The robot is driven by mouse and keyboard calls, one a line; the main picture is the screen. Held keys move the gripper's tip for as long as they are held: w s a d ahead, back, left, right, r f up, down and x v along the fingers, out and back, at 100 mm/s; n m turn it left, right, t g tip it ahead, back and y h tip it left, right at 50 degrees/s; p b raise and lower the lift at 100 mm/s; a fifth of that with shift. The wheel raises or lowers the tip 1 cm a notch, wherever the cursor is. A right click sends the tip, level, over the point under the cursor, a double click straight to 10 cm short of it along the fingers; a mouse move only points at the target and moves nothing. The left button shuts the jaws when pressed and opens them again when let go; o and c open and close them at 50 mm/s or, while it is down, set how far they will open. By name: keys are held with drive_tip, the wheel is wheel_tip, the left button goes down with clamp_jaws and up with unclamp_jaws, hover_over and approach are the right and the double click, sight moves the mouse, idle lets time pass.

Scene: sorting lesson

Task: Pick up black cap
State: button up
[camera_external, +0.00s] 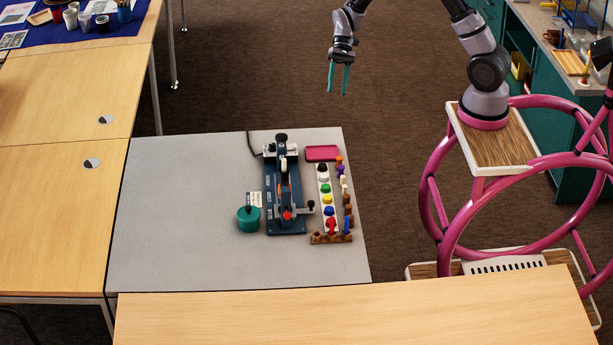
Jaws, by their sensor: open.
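A small dark cap, which looks black (322,167), sits at the far end of a narrow white strip (320,206) on the grey table. Green, yellow, blue and red caps line up nearer on the same strip. The cap is small in this view and its details cannot be made out. My gripper (338,91) has two teal fingers pointing down. It is open and empty, raised above the floor beyond the table's far edge and apart from the cap.
A dark blue press-like device (285,200) stands just left of the strip. A teal round container (248,219) is left of it. A pink tray (321,153) lies behind the strip, and small coloured pegs stand at its right. The grey table's left part is clear.

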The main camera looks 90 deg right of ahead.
drive_tip(key=d+f+m+t+y, duration=0.2)
drive_tip(key=d+f+m, duration=0.25)
drive_tip(key=f, duration=0.75)
drive_tip(key=m+t, duration=0.3)
drive_tip(key=m, duration=0.2)
approach(325, 160)
drive_tip(key=shift+w+a+r+y, duration=0.1)
drive_tip(key=shift+a+r+y, duration=0.3)
drive_tip(key=shift+a+r, duration=0.55)
drive_tip(key=shift+d+f, duration=0.1)
drive_tip(key=shift+f, duration=0.15)
drive_tip(key=x, duration=1)
drive_tip(key=shift+w+f, duration=0.15)
drive_tip(key=shift+f, duration=0.05)
clamp_jaws()
